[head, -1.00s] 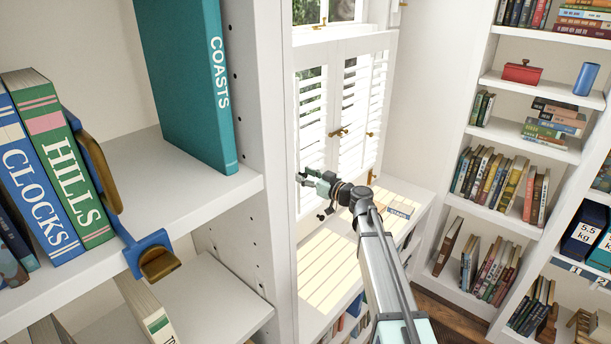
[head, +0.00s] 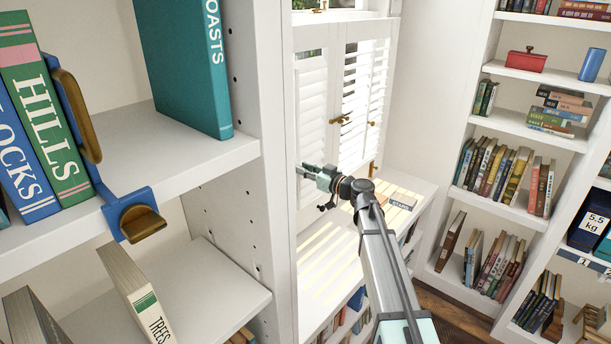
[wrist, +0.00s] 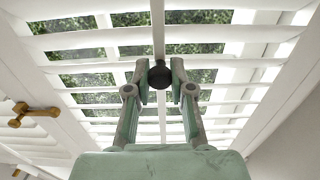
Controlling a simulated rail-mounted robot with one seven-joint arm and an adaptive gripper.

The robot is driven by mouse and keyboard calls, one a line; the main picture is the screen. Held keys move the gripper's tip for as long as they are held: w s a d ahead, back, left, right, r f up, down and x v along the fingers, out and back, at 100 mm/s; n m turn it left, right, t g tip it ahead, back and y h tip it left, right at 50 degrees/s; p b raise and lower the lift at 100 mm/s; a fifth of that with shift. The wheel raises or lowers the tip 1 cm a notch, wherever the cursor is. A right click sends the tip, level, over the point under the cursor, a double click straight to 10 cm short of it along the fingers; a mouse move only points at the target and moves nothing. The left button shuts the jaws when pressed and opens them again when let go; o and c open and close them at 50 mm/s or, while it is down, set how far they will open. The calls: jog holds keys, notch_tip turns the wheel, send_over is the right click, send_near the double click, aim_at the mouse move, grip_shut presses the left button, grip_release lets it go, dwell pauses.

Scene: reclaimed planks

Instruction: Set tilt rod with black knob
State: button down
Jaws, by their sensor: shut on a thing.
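In the wrist view, the black knob (wrist: 159,76) sits on the thin upright tilt rod (wrist: 158,30) of a white louvred shutter (wrist: 225,32). My gripper (wrist: 160,84) has one green-grey finger on each side of the knob and is shut on it. Greenery shows between the slats there, so gaps are open. In the head view, my gripper (head: 308,172) is at the lower part of the left shutter panel (head: 312,110), whose slats look nearly closed. The right panel (head: 362,90) shows wider gaps. The knob cannot be made out in the head view.
A white bookcase side (head: 262,200) stands close left of my gripper. Brass latches (head: 341,119) stick out from the shutters. Below is a sunlit sill (head: 335,265) with books at its far end. Bookshelves (head: 510,120) fill the right.

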jog(key=shift+f+b, duration=1.25)
jog(key=shift+b, duration=0.7)
jog(key=c, duration=1)
grip_release()
jog(key=shift+f, duration=0.1)
jog(key=v, duration=1.2)
